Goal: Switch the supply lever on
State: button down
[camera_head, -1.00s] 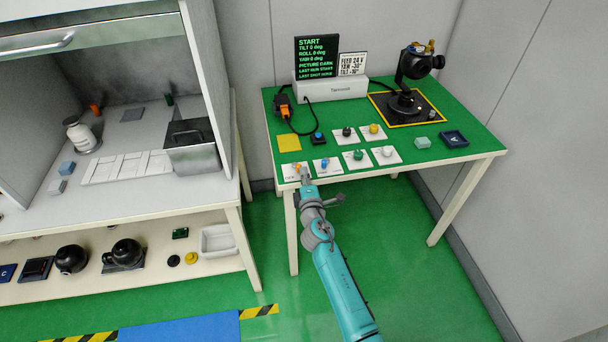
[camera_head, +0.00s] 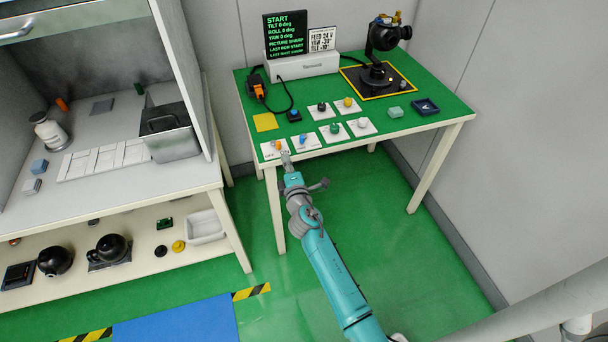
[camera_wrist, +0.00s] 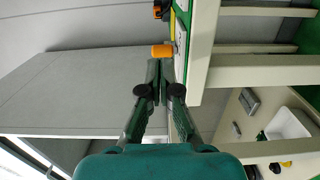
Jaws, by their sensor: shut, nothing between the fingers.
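The supply lever (camera_head: 279,145) has an orange knob and stands on a white plate (camera_head: 267,150) at the table's front left corner. The plate's "ON" marking shows on the right, and the knob leans toward that side. My gripper (camera_head: 286,158) is shut and empty, just in front of the plate's right side. In the wrist view, the orange knob (camera_wrist: 162,50) lies just beyond my shut fingertips (camera_wrist: 160,66). I cannot tell whether they touch it. The display (camera_head: 286,36) reads "PICTURE SHARP".
Several other white plates with coloured knobs stand close by, such as the blue one (camera_head: 303,139). A black gimbal camera (camera_head: 380,55) stands at the back right of the green table (camera_head: 395,138). A bench with shelves (camera_head: 205,172) is to the left.

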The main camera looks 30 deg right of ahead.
jog(key=s+d, duration=0.3)
jog(key=s, duration=0.4)
jog(key=shift+s, duration=0.1)
dwell(0.5)
